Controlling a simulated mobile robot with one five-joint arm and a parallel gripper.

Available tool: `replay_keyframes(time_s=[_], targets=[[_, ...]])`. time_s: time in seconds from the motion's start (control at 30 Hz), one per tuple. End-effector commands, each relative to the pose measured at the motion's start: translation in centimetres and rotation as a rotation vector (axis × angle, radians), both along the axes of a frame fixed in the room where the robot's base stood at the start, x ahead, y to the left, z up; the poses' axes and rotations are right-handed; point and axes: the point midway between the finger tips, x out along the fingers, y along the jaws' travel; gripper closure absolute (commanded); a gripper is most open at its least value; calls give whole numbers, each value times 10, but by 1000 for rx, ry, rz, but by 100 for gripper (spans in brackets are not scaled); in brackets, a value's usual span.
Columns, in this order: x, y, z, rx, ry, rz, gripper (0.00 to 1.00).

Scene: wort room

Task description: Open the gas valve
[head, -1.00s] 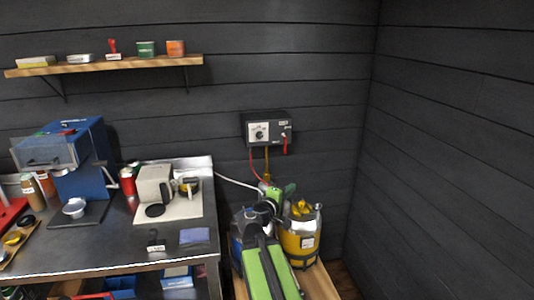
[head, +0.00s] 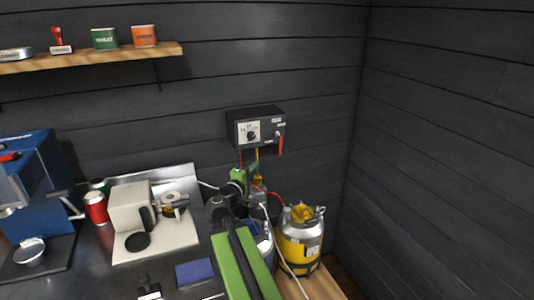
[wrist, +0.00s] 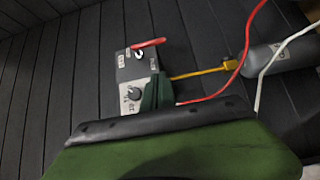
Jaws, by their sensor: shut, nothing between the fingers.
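A dark wall box (head: 256,113) with a grey front carries a dial (head: 252,135) and a red lever (head: 281,143) hanging downward at its right side. The wrist view shows the box turned on its side (wrist: 135,65), with the red lever (wrist: 149,43) at its upper edge and the dial (wrist: 134,93) below. My green gripper (head: 240,175) is shut and empty, below the box's lower left in the head view. In the wrist view its fingertips (wrist: 158,92) overlap the box near the dial, apart from the lever. I cannot tell whether they touch.
A yellow cylinder (head: 301,240) stands below the box, with a blue-grey one partly hidden behind my arm. A yellow pipe (wrist: 200,72) and a red hose (wrist: 238,70) run by the box. A counter with a grinder (head: 132,207) is at left. Bare wall lies right.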

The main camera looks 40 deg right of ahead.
Motion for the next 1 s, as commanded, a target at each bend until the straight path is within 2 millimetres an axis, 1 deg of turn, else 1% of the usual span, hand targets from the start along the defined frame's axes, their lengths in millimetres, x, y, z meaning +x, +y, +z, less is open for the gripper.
replay_keyframes(time_s=[0.17, 0.27, 0.37, 0.73, 0.83, 0.9, 1.0], targets=[[2, 1, 0, 0, 0, 4, 100], [6, -4, 0, 0, 0, 4, 100], [13, -20, 0, 0, 0, 3, 100], [44, -93, 0, 0, 0, 4, 100], [34, -107, 0, 0, 0, 4, 100], [31, -115, 0, 0, 0, 4, 100], [28, -122, 0, 0, 0, 6, 100]])
